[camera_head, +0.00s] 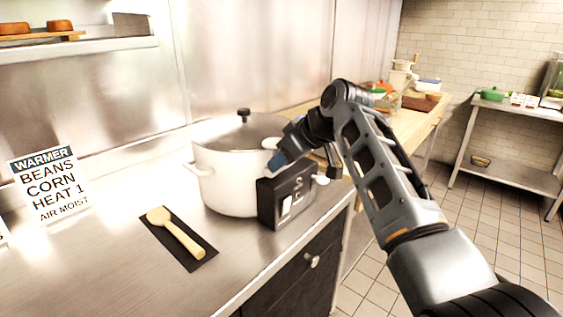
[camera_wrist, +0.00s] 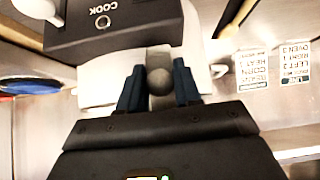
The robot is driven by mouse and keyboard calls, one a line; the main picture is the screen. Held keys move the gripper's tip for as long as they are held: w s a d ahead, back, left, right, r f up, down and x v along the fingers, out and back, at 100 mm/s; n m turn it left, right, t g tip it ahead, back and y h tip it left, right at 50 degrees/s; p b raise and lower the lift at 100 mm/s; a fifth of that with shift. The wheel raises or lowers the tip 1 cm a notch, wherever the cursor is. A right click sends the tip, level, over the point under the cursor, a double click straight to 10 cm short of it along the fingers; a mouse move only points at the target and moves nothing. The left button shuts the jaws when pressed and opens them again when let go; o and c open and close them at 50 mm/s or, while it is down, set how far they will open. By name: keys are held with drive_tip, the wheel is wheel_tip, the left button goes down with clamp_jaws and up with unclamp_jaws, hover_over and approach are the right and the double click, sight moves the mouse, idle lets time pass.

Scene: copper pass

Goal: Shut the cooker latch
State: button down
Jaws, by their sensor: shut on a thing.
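The cooker (camera_head: 222,180) is a large white pot with a glossy lid and a dark lid knob, standing on the steel counter. A black control box (camera_head: 287,196) with a pale switch is on its front; in the wrist view the box (camera_wrist: 112,20) is marked COOK. My gripper (camera_head: 279,160) reaches in from the right, just above the box. In the wrist view my gripper's (camera_wrist: 158,88) blue fingers stand either side of a round grey knob (camera_wrist: 158,80), apparently the latch's, and are shut on it. In the head view my gripper hides this knob.
A wooden spoon (camera_head: 174,231) lies on a dark mat (camera_head: 196,256) left of the cooker. A WARMER sign (camera_head: 47,187) stands at the left. A wooden counter (camera_head: 432,116) with dishes is behind my arm. The counter's front left is clear.

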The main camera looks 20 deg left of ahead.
idle(0.5)
drive_tip(key=c, duration=0.9)
unclamp_jaws()
drive_tip(key=shift+a, duration=0.1)
drive_tip(key=b+v, duration=0.1)
drive_tip(key=v, duration=0.6)
drive_tip(key=shift+d+r, duration=0.25)
drive_tip(key=shift+r, duration=0.05)
